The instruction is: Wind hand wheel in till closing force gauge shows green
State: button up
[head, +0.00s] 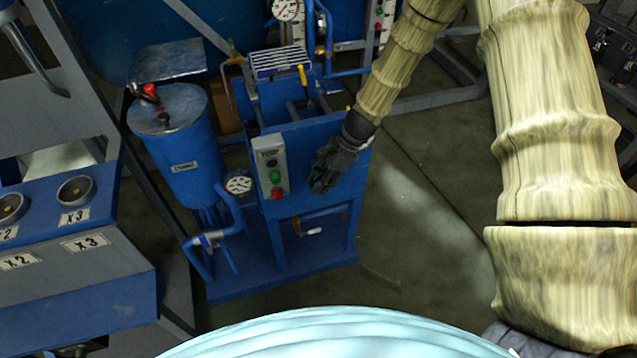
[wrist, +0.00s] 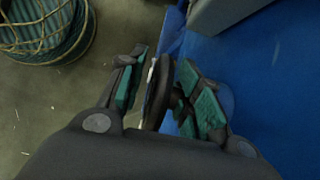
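My gripper (head: 335,172) is at the front right of the blue machine, beside the grey control box. In the wrist view its green-padded fingers (wrist: 165,88) stand apart. In the head view my gripper hides the wheel. A round white gauge (head: 238,185) is on the machine's left side and another gauge (head: 286,9) is at the top. Neither reading is legible, and I cannot tell which shows closing force.
The grey control box (head: 270,166) with green and red buttons is just left of my gripper. A blue cylinder (head: 180,140) stands further left, near a panel (head: 75,225) with round sockets. Floor right of the machine is clear.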

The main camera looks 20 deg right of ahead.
jog(key=v, duration=1.1)
jog(key=shift+s+a+f+g+h, duration=0.1)
jog(key=shift+s+a+g+h, duration=0.3)
jog(key=shift+h, duration=0.4)
jog(key=shift+w+a+t+h+p, duration=0.15)
jog(key=shift+a+t+h+p, duration=0.1)
jog(key=shift+a+h, duration=0.7)
jog(key=shift+w+a+t+h+p, duration=0.2)
jog(key=shift+a+h, duration=0.5)
jog(key=shift+h, duration=0.55)
jog(key=shift+s+f+p, duration=0.1)
jog(key=shift+f+p, duration=0.65)
jog(key=shift+f, duration=4.7)
jog(key=shift+c, duration=0.2)
grip_shut()
